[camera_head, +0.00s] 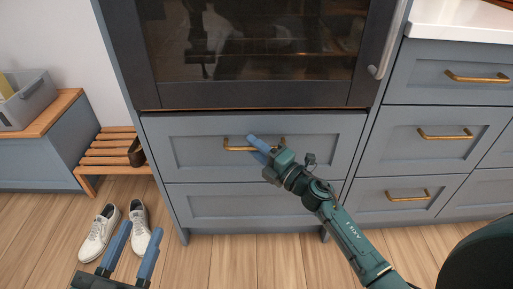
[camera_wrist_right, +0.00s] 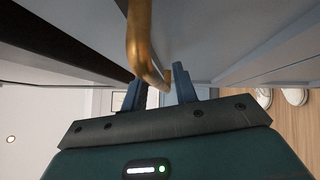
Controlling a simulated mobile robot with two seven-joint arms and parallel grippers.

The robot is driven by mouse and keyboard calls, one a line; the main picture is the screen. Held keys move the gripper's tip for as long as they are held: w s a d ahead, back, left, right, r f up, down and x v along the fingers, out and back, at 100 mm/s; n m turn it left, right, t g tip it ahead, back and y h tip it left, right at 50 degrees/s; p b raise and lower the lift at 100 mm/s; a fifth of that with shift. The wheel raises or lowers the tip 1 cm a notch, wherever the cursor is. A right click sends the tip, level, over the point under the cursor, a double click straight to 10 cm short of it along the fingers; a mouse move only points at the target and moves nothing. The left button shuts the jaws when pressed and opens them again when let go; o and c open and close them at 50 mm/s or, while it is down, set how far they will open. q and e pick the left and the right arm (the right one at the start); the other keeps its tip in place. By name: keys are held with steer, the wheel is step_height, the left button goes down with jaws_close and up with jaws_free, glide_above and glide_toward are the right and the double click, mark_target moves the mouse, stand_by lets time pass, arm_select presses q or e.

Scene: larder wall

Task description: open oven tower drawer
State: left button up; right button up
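The oven tower drawer (camera_head: 205,160) is a blue-grey panel directly under the dark oven, with a brass bar handle (camera_head: 238,149). A thin dark line runs along its top edge; I cannot tell if it stands slightly ajar. My right gripper (camera_head: 256,144) is at the handle's right half. In the right wrist view the brass handle (camera_wrist_right: 139,35) runs close in front of that gripper (camera_wrist_right: 160,85), between its spread fingers, which look apart rather than clamped. My left gripper (camera_head: 134,243) is open and empty at lower left, low in front of the tower.
A second drawer (camera_head: 240,204) lies below. The oven door (camera_head: 260,50) is above, with a steel handle (camera_head: 392,40) at its right. Cabinets with brass handles (camera_head: 445,134) stand to the right. White shoes (camera_head: 99,232) and a slatted bench (camera_head: 105,149) are left. The floor in front looks clear.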

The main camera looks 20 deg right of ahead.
jaws_close()
arm_select(q)
steer(key=shift+s, duration=0.1)
arm_select(e)
steer(key=shift+s, duration=0.15)
